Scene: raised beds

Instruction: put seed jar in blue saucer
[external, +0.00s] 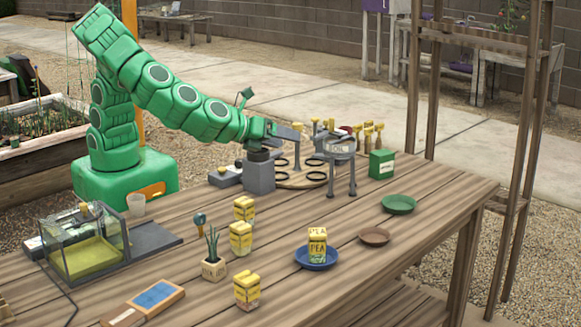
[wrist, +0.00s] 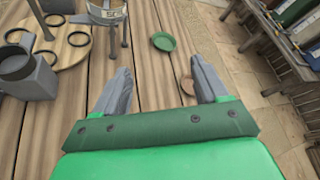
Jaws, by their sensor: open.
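A yellow-capped seed jar labelled PEA (external: 317,245) stands upright in the blue saucer (external: 333,264) on the wooden table. My gripper (external: 293,132) is raised at the far side of the table, away from the jar and saucer. In the wrist view my gripper (wrist: 162,86) is open, with nothing between its two grey fingers. The PEA jar and blue saucer do not show in the wrist view. Other yellow-capped jars (external: 246,290) stand to the left of the saucer.
A brown saucer (external: 374,236) and a green saucer (external: 398,204) are right of the blue one. A potted plant (external: 213,268), glass tank (external: 88,250) and blue-topped device (external: 157,296) stand left. A grey block (external: 259,174) and a round ring board (wrist: 68,56) are near my gripper.

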